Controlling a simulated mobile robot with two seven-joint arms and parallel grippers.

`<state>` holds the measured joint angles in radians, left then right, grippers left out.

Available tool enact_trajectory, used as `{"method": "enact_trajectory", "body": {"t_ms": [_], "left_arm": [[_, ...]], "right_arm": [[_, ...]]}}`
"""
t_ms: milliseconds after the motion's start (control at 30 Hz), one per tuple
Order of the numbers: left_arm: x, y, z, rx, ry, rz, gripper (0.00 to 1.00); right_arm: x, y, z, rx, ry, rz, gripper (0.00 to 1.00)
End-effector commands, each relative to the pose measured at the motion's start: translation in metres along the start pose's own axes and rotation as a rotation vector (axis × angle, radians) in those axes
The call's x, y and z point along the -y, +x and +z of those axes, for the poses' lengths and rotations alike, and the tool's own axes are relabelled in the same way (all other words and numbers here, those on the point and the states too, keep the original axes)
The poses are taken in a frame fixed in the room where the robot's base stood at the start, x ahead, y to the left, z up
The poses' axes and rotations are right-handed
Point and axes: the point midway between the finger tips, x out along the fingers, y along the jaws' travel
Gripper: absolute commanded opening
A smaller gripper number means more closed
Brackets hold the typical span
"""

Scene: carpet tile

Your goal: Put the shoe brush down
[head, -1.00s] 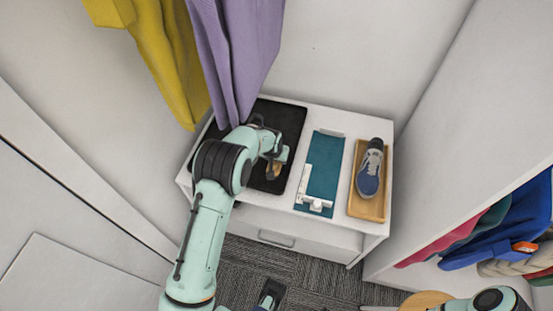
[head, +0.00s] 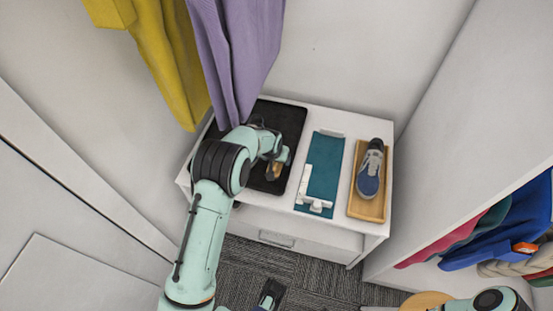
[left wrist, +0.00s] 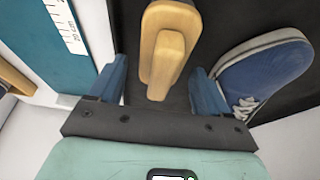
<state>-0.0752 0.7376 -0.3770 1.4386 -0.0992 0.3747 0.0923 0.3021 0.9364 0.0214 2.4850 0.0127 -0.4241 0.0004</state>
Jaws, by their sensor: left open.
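The shoe brush (left wrist: 168,55), with a pale wooden body, sits on the black mat (head: 291,118) at the left of the white cabinet top. It also shows in the head view (head: 274,172), partly hidden by my gripper. My left gripper (left wrist: 158,82) is open, with one blue finger on each side of the brush and gaps between. A blue shoe with a white sole (left wrist: 268,70) lies on the black mat to the right in the left wrist view; my arm hides it in the head view.
A teal mat (head: 323,165) with a white measuring piece (head: 304,185) lies mid-cabinet. Right of it, a wooden tray (head: 360,205) holds another blue shoe (head: 369,175). Yellow (head: 165,50) and purple (head: 235,50) garments hang close by my left arm. Walls enclose the cabinet.

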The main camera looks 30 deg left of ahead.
Motion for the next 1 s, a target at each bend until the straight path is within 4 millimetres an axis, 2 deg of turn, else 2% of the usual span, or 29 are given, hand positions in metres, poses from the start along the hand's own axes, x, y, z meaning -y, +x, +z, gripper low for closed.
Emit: {"method": "enact_trajectory", "body": {"t_ms": [33,300,500,667,1000], "left_arm": [[0.000,-0.012,-0.001,-0.003,-0.001,0.001,0.78],[-0.001,-0.071,-0.001,-0.004,0.000,0.002,0.78],[0.000,-0.099,0.000,-0.001,0.000,0.000,0.78],[0.000,-0.107,0.000,0.000,0.000,0.000,0.78],[0.001,-0.107,0.000,0.000,0.000,-0.001,0.78]], "right_arm": [[0.000,-0.002,0.001,0.002,0.000,0.001,0.43],[0.001,-0.009,0.005,0.013,0.002,0.003,0.43],[0.001,-0.011,0.007,0.019,0.002,0.005,0.43],[0.001,-0.012,0.007,0.021,0.003,0.005,0.43],[0.001,-0.012,0.007,0.021,0.003,0.005,0.43]]}}
